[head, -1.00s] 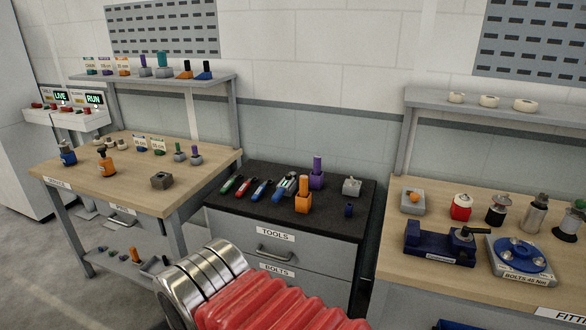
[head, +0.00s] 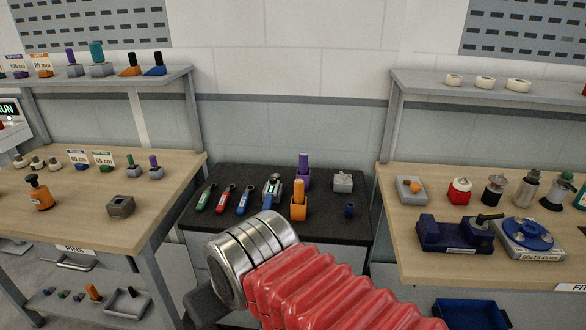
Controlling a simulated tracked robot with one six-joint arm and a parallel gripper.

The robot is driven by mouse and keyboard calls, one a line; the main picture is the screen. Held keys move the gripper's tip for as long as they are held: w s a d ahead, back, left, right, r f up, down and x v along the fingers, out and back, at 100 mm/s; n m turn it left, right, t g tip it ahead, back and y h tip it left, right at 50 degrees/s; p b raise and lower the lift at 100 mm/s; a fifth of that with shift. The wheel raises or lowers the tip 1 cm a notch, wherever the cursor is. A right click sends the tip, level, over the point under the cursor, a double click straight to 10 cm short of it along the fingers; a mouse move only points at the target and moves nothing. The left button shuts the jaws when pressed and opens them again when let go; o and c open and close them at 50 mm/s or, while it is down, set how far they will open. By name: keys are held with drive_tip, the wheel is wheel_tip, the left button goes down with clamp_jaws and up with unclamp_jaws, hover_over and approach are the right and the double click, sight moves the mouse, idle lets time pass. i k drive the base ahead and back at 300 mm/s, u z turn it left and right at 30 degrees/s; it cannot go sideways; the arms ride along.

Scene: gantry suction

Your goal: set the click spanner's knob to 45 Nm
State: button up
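On the black top of the tools cabinet (head: 320,230) several slim hand tools lie side by side: a green-handled one (head: 206,197), a red-handled one (head: 226,199), a blue-handled one (head: 246,200) and a silver-grey one with some blue (head: 271,190). I cannot tell which is the click spanner, and no knob or scale is readable. A round blue flange on a grey plate (head: 524,238), labelled "BOLTS 45 Nm", sits on the right bench. My arm's silver rings and red bellows fill the lower middle; my gripper's fingertips do not show.
A dark blue clamp-like fixture (head: 455,235) sits on the right bench (head: 420,262). The left bench (head: 85,195) holds an orange tool (head: 39,193) and a grey block (head: 121,206).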

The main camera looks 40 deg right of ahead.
sight(271, 190)
drive_tip(key=z, duration=0.65)
drive_tip(key=i, duration=1)
drive_tip(key=z, duration=0.55)
